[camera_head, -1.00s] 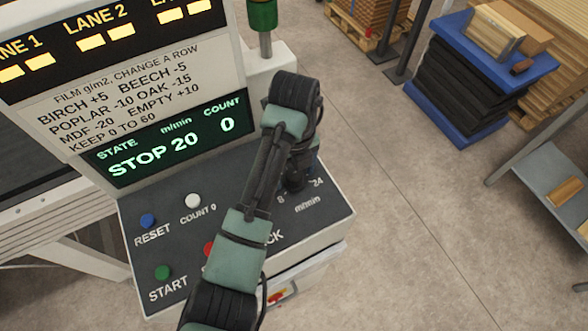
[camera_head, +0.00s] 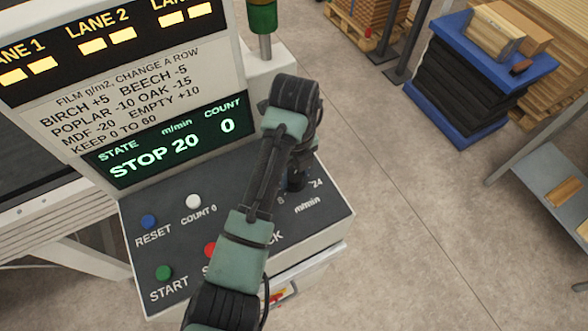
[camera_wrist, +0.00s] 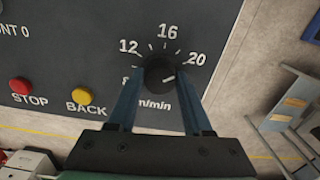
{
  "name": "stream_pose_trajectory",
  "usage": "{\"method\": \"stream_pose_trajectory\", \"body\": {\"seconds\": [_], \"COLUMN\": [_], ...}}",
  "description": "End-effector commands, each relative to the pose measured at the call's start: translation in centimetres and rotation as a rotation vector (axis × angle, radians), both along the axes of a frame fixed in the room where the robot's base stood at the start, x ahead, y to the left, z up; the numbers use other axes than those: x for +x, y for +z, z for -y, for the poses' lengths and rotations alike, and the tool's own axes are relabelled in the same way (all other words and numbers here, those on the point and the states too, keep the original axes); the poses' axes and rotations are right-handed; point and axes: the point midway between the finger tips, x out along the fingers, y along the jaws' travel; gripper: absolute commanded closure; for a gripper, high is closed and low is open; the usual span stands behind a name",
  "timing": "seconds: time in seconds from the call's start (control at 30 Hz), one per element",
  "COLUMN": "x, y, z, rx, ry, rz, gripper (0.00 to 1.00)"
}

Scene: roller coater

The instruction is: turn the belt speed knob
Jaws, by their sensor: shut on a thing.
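The belt speed knob (camera_wrist: 158,75) is a round black dial with a white pointer mark on its right side, seen in the wrist view. Printed numbers 8, 12, 16 and 20 surround it, with m/min below. My gripper (camera_wrist: 159,80) is shut on the knob, one blue finger on each side. The finger on the right covers part of the scale. In the head view my arm hides the knob and most of my gripper (camera_head: 296,180); the 24 mark shows beside it. The green display (camera_head: 165,145) reads STOP, 20 m/min, count 0.
The panel also has a blue RESET button (camera_head: 149,221), a white COUNT 0 button (camera_head: 193,201), a green START button (camera_head: 163,272), a red STOP button (camera_wrist: 20,86) and a yellow BACK button (camera_wrist: 82,96). Open floor (camera_head: 400,220) lies right of the panel.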

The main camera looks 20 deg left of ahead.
Motion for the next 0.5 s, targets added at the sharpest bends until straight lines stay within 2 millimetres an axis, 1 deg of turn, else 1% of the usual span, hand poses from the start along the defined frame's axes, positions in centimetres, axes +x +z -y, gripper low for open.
{"method": "stream_pose_trajectory", "body": {"seconds": [0.03,0.17,0.5], "x": [0.01,0.02,0.02], "y": [0.27,0.34,0.39], "z": [0.03,0.01,0.01], "rx": [-0.001,0.000,0.001], "ry": [0.028,0.127,0.447], "rz": [-0.001,0.000,0.000], "gripper": [1.00,1.00,1.00]}}
